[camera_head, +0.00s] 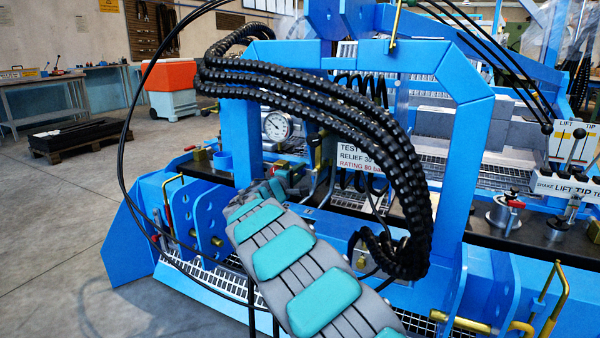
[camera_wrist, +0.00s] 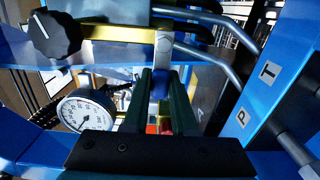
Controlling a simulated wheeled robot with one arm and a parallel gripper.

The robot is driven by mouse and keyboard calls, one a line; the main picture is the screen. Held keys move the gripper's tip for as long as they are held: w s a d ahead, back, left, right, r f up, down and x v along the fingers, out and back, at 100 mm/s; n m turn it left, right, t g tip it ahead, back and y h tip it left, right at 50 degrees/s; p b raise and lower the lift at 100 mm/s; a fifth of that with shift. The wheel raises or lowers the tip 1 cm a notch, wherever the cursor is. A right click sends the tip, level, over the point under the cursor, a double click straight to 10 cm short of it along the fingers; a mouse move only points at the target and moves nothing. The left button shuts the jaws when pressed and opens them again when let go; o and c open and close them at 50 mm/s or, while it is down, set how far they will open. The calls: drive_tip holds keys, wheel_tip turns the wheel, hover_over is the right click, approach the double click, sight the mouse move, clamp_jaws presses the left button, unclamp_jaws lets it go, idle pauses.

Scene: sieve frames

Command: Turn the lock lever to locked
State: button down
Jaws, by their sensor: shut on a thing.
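In the wrist view, my gripper (camera_wrist: 163,75) has two dark green fingers reaching away from the camera. Its tips are closed at a grey metal lever (camera_wrist: 163,45), which I take to be the lock lever. A yellow bar (camera_wrist: 115,33) runs left from beside the lever to a black knob (camera_wrist: 54,36). The fingers hide part of the lever, and no locked or unlocked mark is readable. In the head view, my grey and teal arm reaches into the blue frame, and the gripper is mostly hidden behind the arm and black hoses.
A pressure gauge (camera_wrist: 86,110) sits close left of the fingers. Grey pipes (camera_wrist: 215,58) and a blue plate marked P and T (camera_wrist: 262,90) are close on the right. In the head view, black hoses (camera_head: 330,110) loop over my arm inside the blue frame (camera_head: 455,150).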

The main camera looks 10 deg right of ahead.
drive_tip(key=shift+f+n, duration=0.15)
drive_tip(key=shift+n, duration=0.15)
drive_tip(key=n, duration=0.1)
drive_tip(key=f+n+p, duration=0.1)
drive_tip(key=n, duration=0.1)
drive_tip(key=n+p, duration=0.1)
drive_tip(key=n, duration=0.1)
drive_tip(key=shift+s+d+f, duration=0.2)
drive_tip(key=shift+d+f, duration=0.05)
drive_tip(key=shift+f, duration=0.15)
drive_tip(key=n, duration=0.1)
drive_tip(key=n+p, duration=0.1)
drive_tip(key=f+n+p, duration=0.1)
drive_tip(key=shift+s+d+n, duration=0.25)
drive_tip(key=shift+d+n, duration=0.1)
drive_tip(key=shift+n, duration=0.05)
drive_tip(key=n, duration=0.1)
drive_tip(key=n+p, duration=0.1)
drive_tip(key=n, duration=0.1)
drive_tip(key=shift+s+d+f+n+p, duration=0.3)
drive_tip(key=shift+d+f, duration=0.1)
drive_tip(key=shift+s+d+f+n+p, duration=0.1)
drive_tip(key=shift+s+d+n+p, duration=0.2)
drive_tip(key=shift+n, duration=0.55)
drive_tip(key=shift+s+d+f+n+p, duration=0.1)
drive_tip(key=shift+d+n+p, duration=0.25)
drive_tip(key=shift+n, duration=0.45)
drive_tip(key=shift+s+d+f+n+p, duration=0.15)
drive_tip(key=shift+n+p, duration=0.25)
drive_tip(key=shift+n, duration=0.45)
